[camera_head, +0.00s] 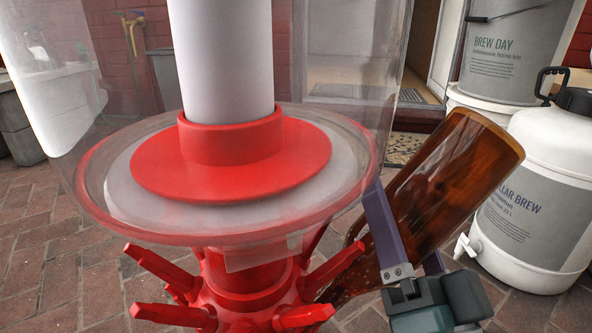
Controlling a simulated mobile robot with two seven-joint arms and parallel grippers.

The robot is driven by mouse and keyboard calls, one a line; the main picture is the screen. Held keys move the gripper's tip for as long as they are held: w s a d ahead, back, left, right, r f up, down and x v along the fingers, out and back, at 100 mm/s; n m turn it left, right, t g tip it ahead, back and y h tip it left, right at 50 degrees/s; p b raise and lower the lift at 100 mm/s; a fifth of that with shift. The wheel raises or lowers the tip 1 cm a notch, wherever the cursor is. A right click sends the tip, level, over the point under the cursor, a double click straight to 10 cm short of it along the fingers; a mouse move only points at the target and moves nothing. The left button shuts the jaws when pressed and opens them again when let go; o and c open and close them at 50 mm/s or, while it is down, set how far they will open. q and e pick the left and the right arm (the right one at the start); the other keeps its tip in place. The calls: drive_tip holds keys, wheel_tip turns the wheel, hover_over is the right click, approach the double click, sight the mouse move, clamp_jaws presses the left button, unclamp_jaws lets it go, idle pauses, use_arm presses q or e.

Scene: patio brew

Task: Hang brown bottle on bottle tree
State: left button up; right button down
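The red bottle tree (250,285) stands at the lower middle, with several pegs pointing outward and upward. A brown bottle (455,175) is at the right, tilted, with its base up to the right and its neck down to the left. My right gripper (412,240) comes in from the bottom right and is shut on the bottle, with purple fingers around its lower part. The bottle's neck end is behind a right-hand peg (338,266); I cannot tell whether a peg is inside it. My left gripper is not in view.
A clear cylinder with a red collar (230,170) and a white column sits above the pegs. A white keg (540,190) and a grey "BREW DAY" bucket (510,50) stand behind at the right. Brick paving (45,240) is open at the left.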

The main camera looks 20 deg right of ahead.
sight(418, 263)
unclamp_jaws()
drive_tip(key=shift+s+f, duration=0.15)
drive_tip(key=shift+s, duration=0.15)
drive_tip(key=v, duration=0.9)
drive_tip(key=shift+p, duration=0.4)
drive_tip(key=shift+s+a, duration=0.1)
